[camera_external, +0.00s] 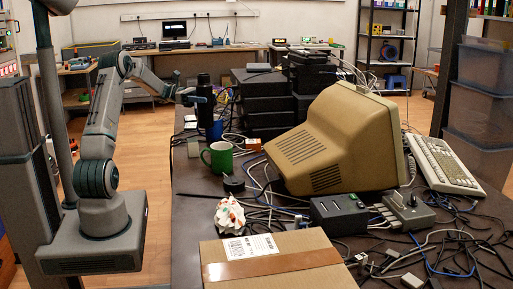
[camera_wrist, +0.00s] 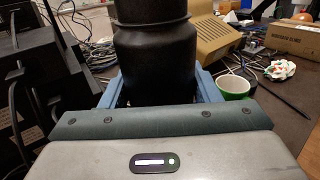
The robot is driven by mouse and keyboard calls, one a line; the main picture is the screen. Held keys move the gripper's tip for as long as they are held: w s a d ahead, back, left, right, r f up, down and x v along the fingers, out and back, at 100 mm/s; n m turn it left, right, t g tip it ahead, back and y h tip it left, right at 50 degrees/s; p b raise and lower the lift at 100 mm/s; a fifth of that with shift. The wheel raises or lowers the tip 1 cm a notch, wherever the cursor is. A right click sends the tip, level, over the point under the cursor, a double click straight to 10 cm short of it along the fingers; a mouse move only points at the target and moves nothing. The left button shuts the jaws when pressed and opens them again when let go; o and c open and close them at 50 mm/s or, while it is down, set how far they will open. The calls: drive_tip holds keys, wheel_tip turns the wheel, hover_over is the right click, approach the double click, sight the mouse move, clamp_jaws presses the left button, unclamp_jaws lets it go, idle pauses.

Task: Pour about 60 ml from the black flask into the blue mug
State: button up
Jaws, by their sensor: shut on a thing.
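The black flask (camera_external: 204,81) is upright in my gripper (camera_external: 203,98), which is shut around its body. In the wrist view the flask (camera_wrist: 155,55) stands between the two blue fingers of my gripper (camera_wrist: 157,88), and its top is cut off by the picture edge. The blue mug (camera_external: 214,131) shows on the dark table just below and slightly right of the flask in the external view. I cannot tell how far apart they are in depth. The blue mug cannot be made out in the wrist view. No liquid is seen.
A green mug (camera_external: 218,158) stands close in front of the blue mug; it also shows in the wrist view (camera_wrist: 235,88). Stacked black devices (camera_external: 268,100) and a beige monitor (camera_external: 335,140) stand to the right. Cables, a whipped-cream-like thing (camera_external: 230,214) and a cardboard box (camera_external: 275,258) crowd the table.

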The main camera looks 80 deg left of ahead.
sight(206, 117)
wheel_tip(206, 117, down, 8)
drive_tip(key=shift+r, duration=0.1)
